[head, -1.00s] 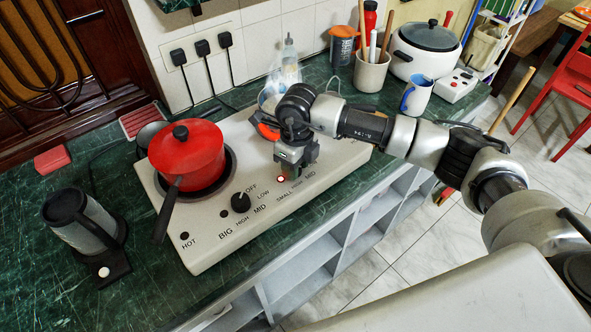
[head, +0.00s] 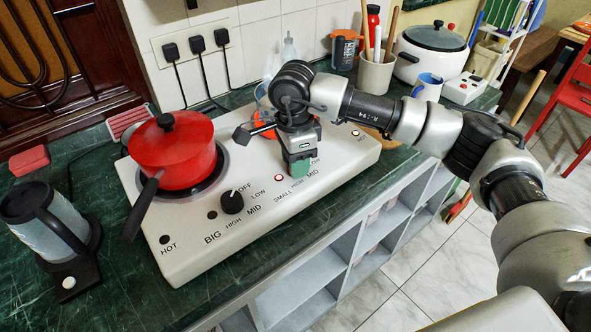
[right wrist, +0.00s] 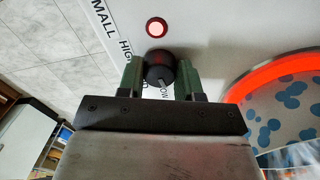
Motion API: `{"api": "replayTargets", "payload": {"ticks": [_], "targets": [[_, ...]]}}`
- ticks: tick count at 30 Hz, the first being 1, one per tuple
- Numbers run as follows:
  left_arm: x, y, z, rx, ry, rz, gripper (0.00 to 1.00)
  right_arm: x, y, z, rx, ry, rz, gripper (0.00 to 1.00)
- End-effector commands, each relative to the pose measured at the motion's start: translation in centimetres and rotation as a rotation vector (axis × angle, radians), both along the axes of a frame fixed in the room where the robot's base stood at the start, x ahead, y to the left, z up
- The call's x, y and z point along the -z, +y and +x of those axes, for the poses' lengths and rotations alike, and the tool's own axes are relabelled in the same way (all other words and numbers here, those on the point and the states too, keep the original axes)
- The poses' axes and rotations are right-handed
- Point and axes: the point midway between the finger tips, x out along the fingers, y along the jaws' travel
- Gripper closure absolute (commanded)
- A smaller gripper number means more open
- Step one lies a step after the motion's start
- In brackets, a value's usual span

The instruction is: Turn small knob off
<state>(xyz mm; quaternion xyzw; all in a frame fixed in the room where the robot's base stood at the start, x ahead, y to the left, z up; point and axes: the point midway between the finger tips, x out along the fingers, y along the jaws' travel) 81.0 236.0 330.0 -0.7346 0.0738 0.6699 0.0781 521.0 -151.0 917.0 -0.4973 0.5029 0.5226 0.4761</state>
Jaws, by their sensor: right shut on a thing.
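The white stove (head: 215,255) stands on the counter with its printed front edge toward me. The small knob (right wrist: 160,70) is dark and round, with a pale pointer line. In the right wrist view it sits between the two green fingers of my right gripper (right wrist: 160,80), which is shut on it. In the head view my right gripper (head: 300,168) points down at the stove beside the SMALL marking and hides the small knob. The small indicator light (head: 278,178) glows red; it also shows in the right wrist view (right wrist: 157,27). My left gripper is not in view.
The big knob (head: 232,202) is left of my gripper. A red pot (head: 175,155) sits on the left burner, its handle toward the front.

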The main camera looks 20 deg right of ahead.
Motion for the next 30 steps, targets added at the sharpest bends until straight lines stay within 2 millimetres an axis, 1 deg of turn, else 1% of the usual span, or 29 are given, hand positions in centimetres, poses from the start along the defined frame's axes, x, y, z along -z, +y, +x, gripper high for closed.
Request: {"api": "replayTargets", "payload": {"ticks": [1, 3, 13, 14, 16, 21, 24, 30], "targets": [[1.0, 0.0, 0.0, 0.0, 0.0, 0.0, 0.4, 0.3, 0.0, 0.1, -0.044, -0.005, 0.001, 0.89], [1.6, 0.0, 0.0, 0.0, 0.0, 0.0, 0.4, 0.3, 0.0, 0.1, -0.108, -0.004, 0.001, 0.89], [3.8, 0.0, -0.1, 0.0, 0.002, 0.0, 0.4, 0.1, 0.1, 0.1, -0.362, -0.003, 0.0, 0.89], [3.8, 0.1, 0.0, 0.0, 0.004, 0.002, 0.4, 0.1, 0.1, 0.1, -0.38, -0.003, 0.0, 0.89], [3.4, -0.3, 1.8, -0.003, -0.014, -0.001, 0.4, 0.1, 0.1, 0.1, -0.416, -0.003, 0.0, 0.89], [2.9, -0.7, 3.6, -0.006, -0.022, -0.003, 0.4, 0.0, 0.1, 0.1, -0.479, -0.003, 0.001, 0.89], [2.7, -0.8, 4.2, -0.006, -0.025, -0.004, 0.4, -0.1, 0.1, 0.1, -0.501, -0.003, 0.001, 0.89], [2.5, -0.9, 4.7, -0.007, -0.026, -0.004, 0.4, -0.2, 0.1, 0.1, -0.52, -0.003, 0.001, 0.89]]}}
